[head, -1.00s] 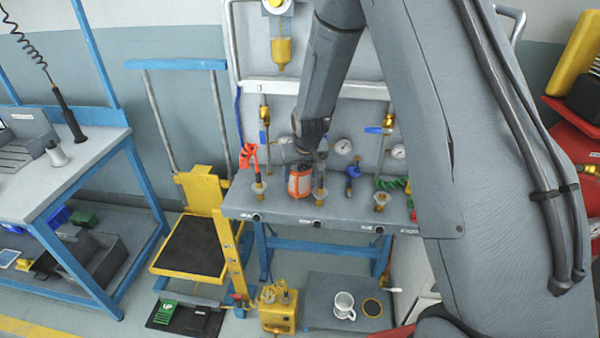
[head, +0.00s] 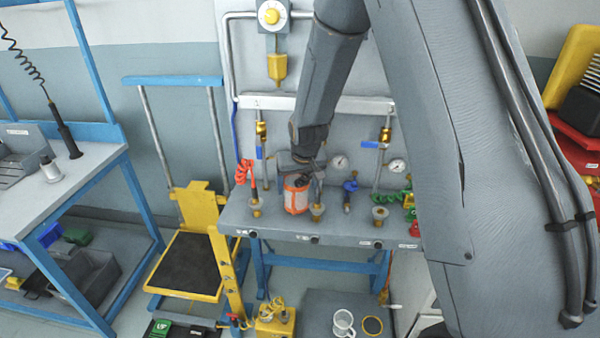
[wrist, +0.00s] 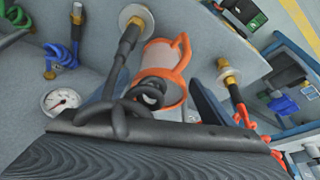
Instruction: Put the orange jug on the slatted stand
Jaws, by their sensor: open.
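The orange jug (head: 297,196), with a pale band and a dark top, stands on the grey bench among the fittings. It also shows in the wrist view (wrist: 161,58), with its orange handle toward the right. My gripper (head: 303,172) is open at the jug's top and just behind it. Its fingers are hard to make out, and I cannot tell whether they touch the jug. Dark looped parts cover some of the jug's top in the wrist view. I cannot make out a slatted stand in either view.
Brass-based fittings (head: 317,211) stand close to the jug on the bench (head: 285,228). A yellow trolley (head: 196,262) stands left of the bench. My arm blocks the right side.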

